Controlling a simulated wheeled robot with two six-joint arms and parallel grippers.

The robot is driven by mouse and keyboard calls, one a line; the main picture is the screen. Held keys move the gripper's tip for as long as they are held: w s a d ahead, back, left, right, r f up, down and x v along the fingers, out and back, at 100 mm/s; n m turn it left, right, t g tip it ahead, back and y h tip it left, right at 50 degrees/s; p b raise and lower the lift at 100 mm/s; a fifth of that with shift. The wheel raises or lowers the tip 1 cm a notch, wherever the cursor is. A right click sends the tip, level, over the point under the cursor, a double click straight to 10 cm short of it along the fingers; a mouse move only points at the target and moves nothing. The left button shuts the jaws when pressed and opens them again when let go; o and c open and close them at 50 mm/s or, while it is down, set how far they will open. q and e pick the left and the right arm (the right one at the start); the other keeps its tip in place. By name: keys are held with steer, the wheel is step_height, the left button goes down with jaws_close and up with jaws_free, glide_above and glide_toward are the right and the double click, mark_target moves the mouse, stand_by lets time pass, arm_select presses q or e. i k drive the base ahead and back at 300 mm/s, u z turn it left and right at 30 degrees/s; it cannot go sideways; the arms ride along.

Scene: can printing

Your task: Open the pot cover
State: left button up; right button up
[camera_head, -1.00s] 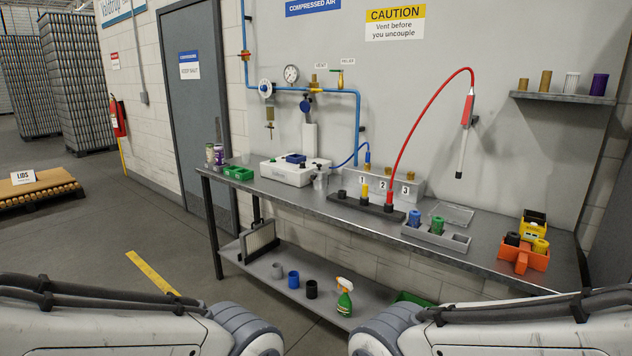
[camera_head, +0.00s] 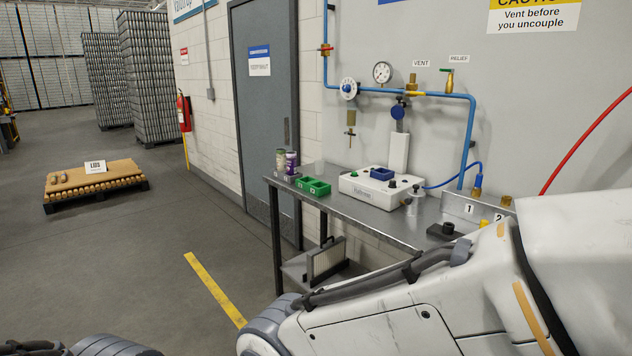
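No lidded pot can be told for sure from this view. A white machine (camera_head: 352,186) stands on the steel bench, with a small blue block (camera_head: 381,173) and several dark knobs on top. Whether the blue block is a cover is too small to tell. Neither of my grippers is in view. Only arm links show: my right arm (camera_head: 400,320) fills the lower right and hides the bench's right part, and a bit of my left arm (camera_head: 110,347) shows at the bottom left.
Green bins (camera_head: 313,186) and two small canisters (camera_head: 291,162) stand at the bench's left end. Blue pipes (camera_head: 471,135) with a gauge (camera_head: 382,72) run on the wall above. A lids pallet (camera_head: 95,183) lies far left. The floor left of the bench is clear.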

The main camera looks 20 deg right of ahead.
mark_target(415, 196)
steer(key=u, duration=0.25)
steer(key=i, duration=1.8)
steer(key=z, duration=0.3)
steer(key=i, duration=0.9)
steer(key=z, duration=1.5)
steer(key=i, duration=0.8)
steer(key=z, duration=0.75)
